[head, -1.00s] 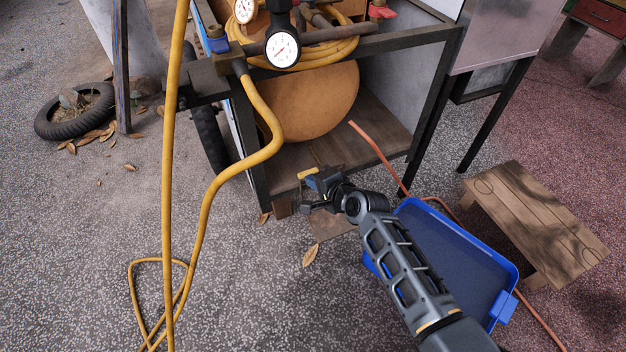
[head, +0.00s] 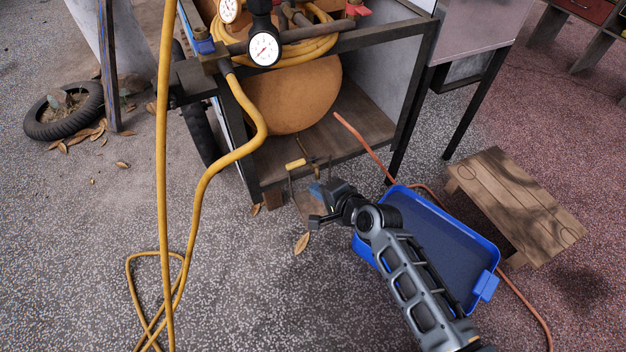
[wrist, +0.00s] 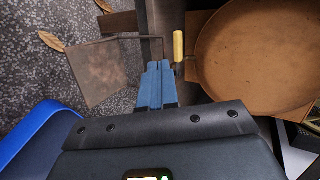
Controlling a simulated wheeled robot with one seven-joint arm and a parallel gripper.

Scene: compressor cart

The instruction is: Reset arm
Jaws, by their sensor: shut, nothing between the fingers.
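My gripper (head: 316,190) hangs in front of the lower shelf of the compressor cart (head: 262,178). In the wrist view its blue fingers (wrist: 157,84) are together with nothing between them. Just beyond the fingertips is a yellow-handled tool (head: 296,164) at the shelf's front edge. Its handle shows in the wrist view (wrist: 178,46), just right of the fingertips and apart from them. A flat brownish plate (wrist: 101,73) lies left of the fingers in that view.
A blue tray (head: 488,287) lies on the ground beside and below my arm. A low wooden stool (head: 520,205) stands to the right. A yellow hose (head: 165,180) hangs at the left. An orange hose (head: 362,146) runs from the shelf. Speckled ground at lower left is mostly clear.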

